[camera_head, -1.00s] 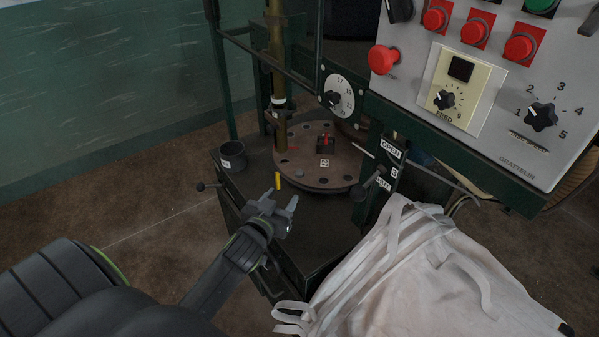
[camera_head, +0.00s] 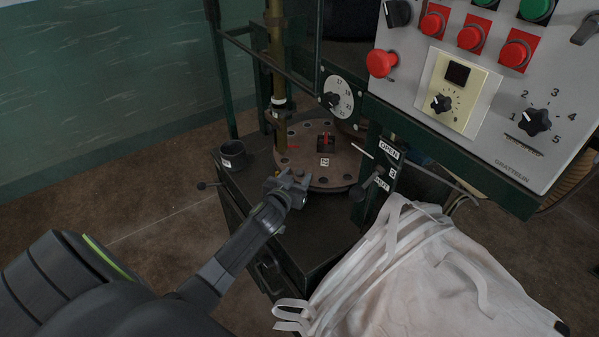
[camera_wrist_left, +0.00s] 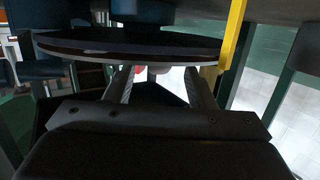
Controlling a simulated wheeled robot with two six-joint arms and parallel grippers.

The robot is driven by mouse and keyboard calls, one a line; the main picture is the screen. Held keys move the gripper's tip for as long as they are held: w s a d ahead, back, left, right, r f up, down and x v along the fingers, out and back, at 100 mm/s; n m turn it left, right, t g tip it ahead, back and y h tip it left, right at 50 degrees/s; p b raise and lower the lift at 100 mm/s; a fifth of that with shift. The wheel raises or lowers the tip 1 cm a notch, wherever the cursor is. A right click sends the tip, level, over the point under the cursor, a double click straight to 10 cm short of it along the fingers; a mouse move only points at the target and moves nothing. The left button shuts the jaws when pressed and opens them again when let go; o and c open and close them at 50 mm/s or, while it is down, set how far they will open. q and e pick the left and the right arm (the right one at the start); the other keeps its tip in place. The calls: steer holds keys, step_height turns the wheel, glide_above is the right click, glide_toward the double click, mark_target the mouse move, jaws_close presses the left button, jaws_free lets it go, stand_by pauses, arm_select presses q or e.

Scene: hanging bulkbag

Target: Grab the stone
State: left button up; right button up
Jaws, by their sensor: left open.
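My left gripper (camera_head: 289,181) is open at the near edge of the round brown turntable (camera_head: 330,180). In the left wrist view, the two fingers (camera_wrist_left: 160,84) stand apart, with a dark disc edge (camera_wrist_left: 130,48) across in front of them. A small red and white patch shows between the fingers, too unclear to name. I cannot make out a stone for certain; the near-left rim of the turntable is hidden behind the gripper. My right gripper is not in view.
A dark cup (camera_head: 233,155) stands on the machine table's left corner. A small block with a red top (camera_head: 326,145) sits on the turntable. A yellow bar (camera_wrist_left: 232,35) is right of the fingers. A white bulk bag (camera_head: 420,270) and a control panel (camera_head: 480,90) fill the right.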

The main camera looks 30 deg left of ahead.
arm_select(q)
steer(key=shift+w+f, duration=0.1)
steer(key=shift+w, duration=0.1)
steer(key=shift+f, duration=0.1)
steer(key=c, duration=1)
steer(key=shift+a, duration=0.1)
steer(key=shift+c, duration=0.2)
